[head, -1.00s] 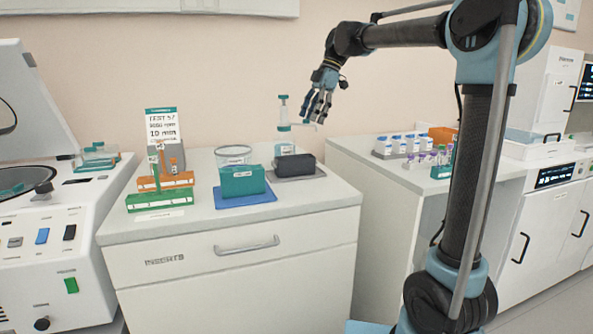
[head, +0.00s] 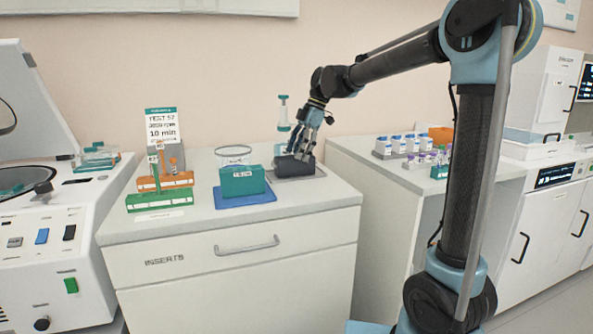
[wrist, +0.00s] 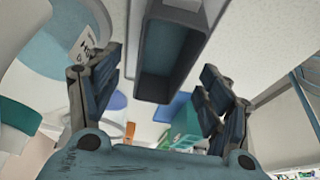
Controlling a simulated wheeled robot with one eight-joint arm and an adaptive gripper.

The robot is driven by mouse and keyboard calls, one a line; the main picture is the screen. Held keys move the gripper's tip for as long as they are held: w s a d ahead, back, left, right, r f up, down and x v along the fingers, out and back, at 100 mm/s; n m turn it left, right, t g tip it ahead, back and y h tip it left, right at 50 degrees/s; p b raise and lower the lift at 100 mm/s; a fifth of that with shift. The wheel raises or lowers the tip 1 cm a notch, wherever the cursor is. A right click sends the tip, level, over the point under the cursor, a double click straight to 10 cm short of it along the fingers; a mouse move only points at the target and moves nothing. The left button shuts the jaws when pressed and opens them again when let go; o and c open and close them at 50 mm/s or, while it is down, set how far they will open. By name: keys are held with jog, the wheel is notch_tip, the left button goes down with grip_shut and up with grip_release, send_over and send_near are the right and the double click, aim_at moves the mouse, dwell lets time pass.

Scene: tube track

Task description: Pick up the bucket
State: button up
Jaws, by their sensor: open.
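The bucket (head: 294,168) is a dark grey, open-topped box on the right part of the counter. In the wrist view the bucket (wrist: 168,70) shows its hollow inside and lies between the two spread sets of fingers. My gripper (head: 300,151) is open just above the bucket in the head view, with its fingers overlapping the bucket's upper edge. The fingers also show at both sides of the wrist view (wrist: 165,95). Whether they touch the bucket cannot be told.
A teal box (head: 241,181) stands on a blue mat (head: 246,200) left of the bucket, with a clear round container (head: 233,152) behind it. A teal-capped bottle (head: 283,113) is behind my gripper. Orange and green racks (head: 160,200) stand further left. The counter's front strip is clear.

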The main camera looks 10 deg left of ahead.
aim_at(295, 160)
jog(key=shift+x, duration=1.75)
jog(key=shift+f, duration=0.25)
jog(key=shift+c, duration=0.3)
jog(key=c, duration=1.2)
jog(key=shift+o, duration=0.2)
notch_tip(295, 160, up, 11)
jog(key=shift+f, duration=0.2)
jog(key=shift+r, duration=2.5)
